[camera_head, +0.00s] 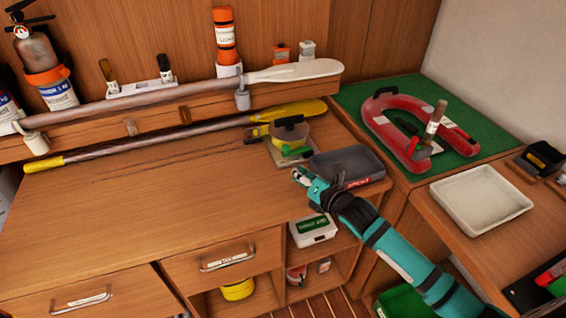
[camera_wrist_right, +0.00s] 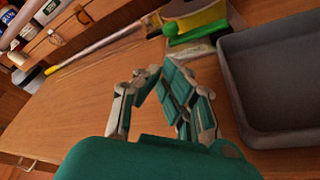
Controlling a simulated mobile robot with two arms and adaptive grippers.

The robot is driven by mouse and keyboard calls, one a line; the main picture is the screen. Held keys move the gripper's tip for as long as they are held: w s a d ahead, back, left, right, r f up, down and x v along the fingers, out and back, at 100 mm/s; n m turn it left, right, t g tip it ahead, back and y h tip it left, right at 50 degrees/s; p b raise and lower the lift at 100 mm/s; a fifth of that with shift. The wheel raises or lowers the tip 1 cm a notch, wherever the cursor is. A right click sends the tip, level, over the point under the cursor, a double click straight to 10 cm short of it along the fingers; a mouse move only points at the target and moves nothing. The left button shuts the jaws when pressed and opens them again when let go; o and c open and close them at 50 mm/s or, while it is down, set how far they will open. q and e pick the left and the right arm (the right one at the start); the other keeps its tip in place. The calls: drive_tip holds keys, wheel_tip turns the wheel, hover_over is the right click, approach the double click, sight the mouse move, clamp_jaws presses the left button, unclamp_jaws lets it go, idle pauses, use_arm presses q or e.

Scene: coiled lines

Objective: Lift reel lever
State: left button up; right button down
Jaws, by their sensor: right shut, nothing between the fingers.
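A round reel (camera_head: 290,133) with a pale yellow body and dark top stands on a small greenish base at the back right of the wooden worktop (camera_head: 140,210). Its lever cannot be made out clearly. In the right wrist view, part of the reel (camera_wrist_right: 192,12) shows at the top edge, above a green part. My right gripper (camera_head: 301,176) is shut and empty. It is in front of the reel, apart from it, left of a grey tray (camera_head: 350,162). In the right wrist view its fingers (camera_wrist_right: 152,76) come together over the worktop. My left gripper is not in view.
The grey tray also fills the right of the right wrist view (camera_wrist_right: 270,90). Two long poles with paddle-like ends run along the back. A red horseshoe buoy (camera_head: 388,130) lies on a green mat, and a white tray (camera_head: 481,198) stands at right. The worktop's left side is clear.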

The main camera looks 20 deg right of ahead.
drive_tip(key=x, duration=0.7)
drive_tip(key=shift+w+a+r, duration=0.1)
drive_tip(key=shift+w, duration=0.05)
drive_tip(key=shift+w+a+p, duration=0.15)
drive_tip(key=shift+w+p, duration=0.15)
drive_tip(key=shift+w, duration=0.1)
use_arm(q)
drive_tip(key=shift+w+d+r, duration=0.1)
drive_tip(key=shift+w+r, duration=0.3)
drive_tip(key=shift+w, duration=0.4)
